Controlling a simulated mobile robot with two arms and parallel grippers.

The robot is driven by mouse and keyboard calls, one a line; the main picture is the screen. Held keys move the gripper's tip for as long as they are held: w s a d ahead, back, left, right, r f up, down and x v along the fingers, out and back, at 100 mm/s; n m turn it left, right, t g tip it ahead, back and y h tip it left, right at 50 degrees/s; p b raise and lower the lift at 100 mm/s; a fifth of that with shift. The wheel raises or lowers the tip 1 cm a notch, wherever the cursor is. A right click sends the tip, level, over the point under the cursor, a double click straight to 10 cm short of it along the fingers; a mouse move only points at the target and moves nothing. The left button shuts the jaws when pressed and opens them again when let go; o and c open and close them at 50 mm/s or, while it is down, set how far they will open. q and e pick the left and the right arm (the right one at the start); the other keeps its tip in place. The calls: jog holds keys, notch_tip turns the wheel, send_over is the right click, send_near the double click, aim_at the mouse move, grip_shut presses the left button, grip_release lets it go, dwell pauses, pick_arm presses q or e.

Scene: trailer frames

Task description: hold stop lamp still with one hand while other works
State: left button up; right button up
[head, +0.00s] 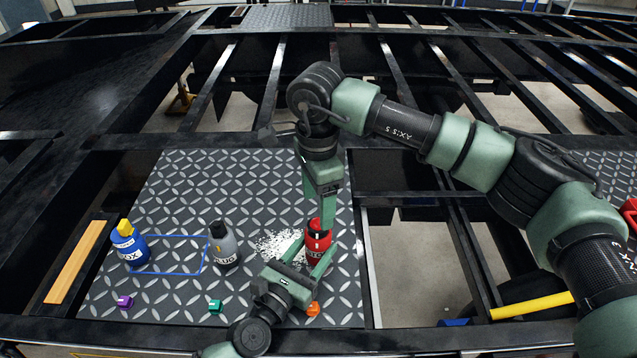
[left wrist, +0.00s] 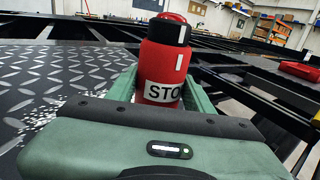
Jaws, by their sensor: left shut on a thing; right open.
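The stop lamp (head: 320,237) is a red bottle-shaped unit with a black collar and a white label, upright on the tread plate (head: 180,185). It also shows in the left wrist view (left wrist: 161,65), with "STO" readable. My left gripper (head: 306,262) is shut on its lower body, one finger on each side. I cannot tell the exact gap.
A grey unit (head: 225,245) and a blue unit with a yellow cap (head: 129,245) stand left, near a blue outline (head: 170,272). White granules (head: 277,243) lie beside the lamp. Purple (head: 125,302), green (head: 216,306) and orange (head: 313,309) pieces lie in front. Open frame gaps lie right.

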aim_at(317, 222)
jog(key=shift+f, duration=2.65)
jog(key=c, duration=1.4)
jog(key=n, duration=1.3)
jog(key=o, duration=1.4)
notch_tip(317, 222, up, 12)
jog(key=shift+r, duration=0.1)
